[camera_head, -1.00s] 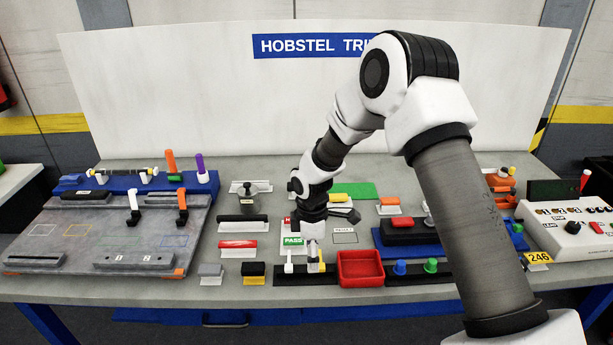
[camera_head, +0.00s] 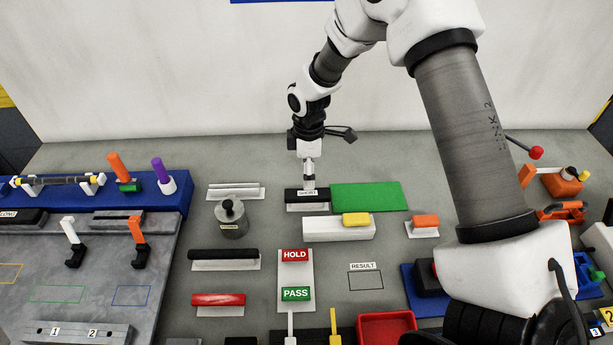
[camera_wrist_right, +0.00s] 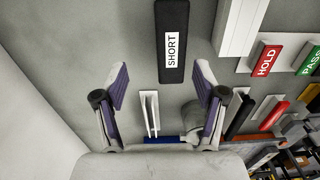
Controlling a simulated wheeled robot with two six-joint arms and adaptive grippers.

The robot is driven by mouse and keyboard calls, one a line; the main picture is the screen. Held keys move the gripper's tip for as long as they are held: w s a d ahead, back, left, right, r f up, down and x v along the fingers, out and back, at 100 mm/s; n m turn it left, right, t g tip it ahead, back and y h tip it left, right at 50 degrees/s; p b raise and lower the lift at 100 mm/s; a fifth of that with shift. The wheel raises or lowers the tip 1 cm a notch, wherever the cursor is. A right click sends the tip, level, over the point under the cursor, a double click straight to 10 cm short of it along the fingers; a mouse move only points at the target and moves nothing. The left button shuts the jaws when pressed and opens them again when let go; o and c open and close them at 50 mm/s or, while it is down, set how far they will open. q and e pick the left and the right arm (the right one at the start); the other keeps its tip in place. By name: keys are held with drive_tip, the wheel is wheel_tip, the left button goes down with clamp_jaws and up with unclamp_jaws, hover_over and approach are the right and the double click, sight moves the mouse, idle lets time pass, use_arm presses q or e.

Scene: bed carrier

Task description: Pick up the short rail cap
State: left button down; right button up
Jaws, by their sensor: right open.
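The short rail cap (camera_head: 293,196) is a black bar with a white SHORT label. It lies on a white holder at the back middle of the table, left of a green mat. In the right wrist view the cap (camera_wrist_right: 172,20) lies ahead of the spread fingers, roughly in line with the gap between them. My right gripper (camera_head: 309,182) is over the cap in the head view, hiding part of it. In the wrist view the right gripper (camera_wrist_right: 162,75) is open and empty. My left gripper is not in view.
A white block with a yellow piece (camera_head: 356,219) stands just in front of the cap. A round grey weight (camera_head: 232,222) stands to the left. A green mat (camera_head: 375,197) lies to the right. HOLD (camera_head: 295,255) and PASS (camera_head: 296,294) blocks are nearer.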

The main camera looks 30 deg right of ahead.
sight(307, 194)
drive_tip(key=shift+s+a+f+p, duration=0.35)
drive_tip(key=shift+s+f+p, duration=0.15)
drive_tip(key=shift+s+f, duration=0.1)
drive_tip(key=shift+s+a+f+p, duration=0.35)
drive_tip(key=shift+s+f+p, duration=0.1)
drive_tip(key=shift+f, duration=0.15)
drive_tip(key=f, duration=0.2)
drive_tip(key=w+f, duration=0.1)
drive_tip(key=shift+d+f+p, duration=0.25)
drive_tip(key=shift+p, duration=0.05)
drive_tip(key=shift+w+d+f, duration=0.1)
drive_tip(key=shift+f, duration=0.2)
drive_tip(key=shift+r, duration=0.15)
drive_tip(key=shift+c, duration=0.7)
drive_tip(key=shift+s+a+r, duration=0.15)
drive_tip(key=shift+s+a, duration=0.05)
drive_tip(key=shift+s, duration=0.1)
drive_tip(key=c, duration=1.1)
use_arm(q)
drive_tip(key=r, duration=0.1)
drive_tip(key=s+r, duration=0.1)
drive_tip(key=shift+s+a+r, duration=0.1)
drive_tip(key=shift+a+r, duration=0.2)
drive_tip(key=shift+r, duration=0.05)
